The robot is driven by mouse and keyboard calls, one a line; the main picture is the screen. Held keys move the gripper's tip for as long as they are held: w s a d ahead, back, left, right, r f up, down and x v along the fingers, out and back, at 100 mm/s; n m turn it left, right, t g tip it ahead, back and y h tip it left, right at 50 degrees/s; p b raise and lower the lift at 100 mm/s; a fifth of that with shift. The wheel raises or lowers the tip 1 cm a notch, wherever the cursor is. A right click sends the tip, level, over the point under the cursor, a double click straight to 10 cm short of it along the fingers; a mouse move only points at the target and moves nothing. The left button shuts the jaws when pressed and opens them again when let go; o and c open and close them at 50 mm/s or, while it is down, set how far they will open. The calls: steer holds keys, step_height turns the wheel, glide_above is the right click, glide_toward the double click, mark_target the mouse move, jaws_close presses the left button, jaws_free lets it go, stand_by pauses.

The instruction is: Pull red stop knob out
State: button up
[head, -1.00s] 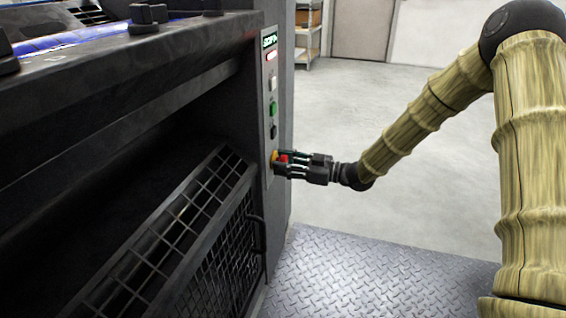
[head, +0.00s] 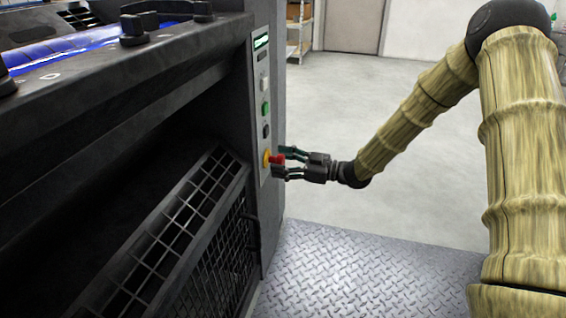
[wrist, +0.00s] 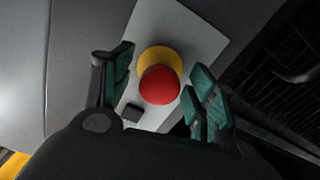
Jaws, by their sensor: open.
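The red stop knob (head: 278,159) sticks out from a yellow collar (head: 267,158) low on the machine's control panel. In the wrist view the round red knob (wrist: 160,86) stands in front of the yellow collar (wrist: 158,59). My gripper (head: 281,161) is open at the knob, one finger above it and one below in the head view. In the wrist view, my gripper's (wrist: 163,82) teal-padded fingers stand on either side of the knob, with visible gaps. The knob's stem is mostly hidden behind its head.
The narrow panel (head: 261,100) carries a small display (head: 261,41), a white button (head: 264,84), a green button (head: 265,108) and a black one (head: 266,131). A mesh guard (head: 190,222) is below left. Open floor (head: 345,110) lies right of the machine.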

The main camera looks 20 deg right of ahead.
steer(key=v, duration=1.2)
stand_by(0.3)
